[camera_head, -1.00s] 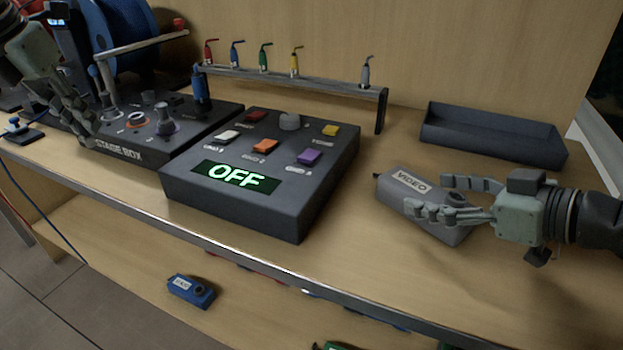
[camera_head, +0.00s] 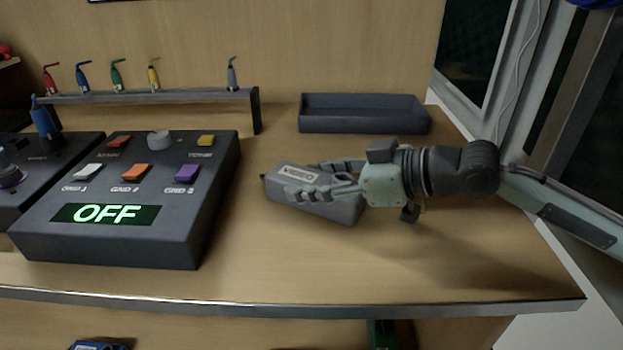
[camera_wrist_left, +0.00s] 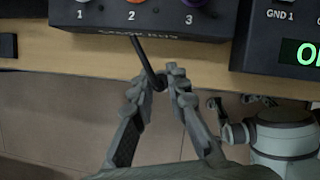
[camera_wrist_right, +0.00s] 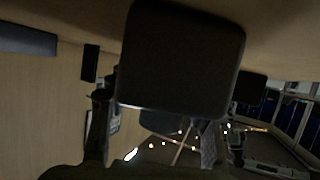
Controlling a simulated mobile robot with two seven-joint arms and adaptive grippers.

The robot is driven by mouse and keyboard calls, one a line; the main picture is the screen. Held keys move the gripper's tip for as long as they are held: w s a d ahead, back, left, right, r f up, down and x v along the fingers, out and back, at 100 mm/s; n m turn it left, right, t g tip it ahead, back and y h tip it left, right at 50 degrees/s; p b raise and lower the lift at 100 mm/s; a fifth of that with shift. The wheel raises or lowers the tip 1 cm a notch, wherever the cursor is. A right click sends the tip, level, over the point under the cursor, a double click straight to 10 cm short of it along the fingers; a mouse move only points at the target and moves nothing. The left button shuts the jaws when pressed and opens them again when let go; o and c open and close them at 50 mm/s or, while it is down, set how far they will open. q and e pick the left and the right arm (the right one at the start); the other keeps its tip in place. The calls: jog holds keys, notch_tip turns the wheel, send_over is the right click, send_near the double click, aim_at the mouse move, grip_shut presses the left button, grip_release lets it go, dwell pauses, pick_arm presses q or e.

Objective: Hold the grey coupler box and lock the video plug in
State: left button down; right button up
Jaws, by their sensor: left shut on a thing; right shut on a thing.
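The grey coupler box (camera_head: 310,190), labelled VIDEO, lies on the bench right of the OFF console. My right gripper (camera_head: 318,192) is shut on it, with fingers along its near and far sides. A grey plug (camera_head: 232,75) stands upright at the right end of the rack (camera_head: 180,97). My left gripper (camera_wrist_left: 166,84) is outside the head view. In the left wrist view its fingers are closed around a thin dark rod or cable (camera_wrist_left: 145,60), in front of the stage box (camera_wrist_left: 90,32). What exactly it holds is unclear.
The black console (camera_head: 130,245) shows OFF and has several coloured buttons. An empty dark tray (camera_head: 365,126) stands at the back. Red, blue, green and yellow plugs (camera_head: 117,75) stand in the rack. A blue box (camera_head: 98,345) lies below the edge.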

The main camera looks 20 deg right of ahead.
jog(key=o, duration=1.3)
jog(key=shift+c, duration=0.2)
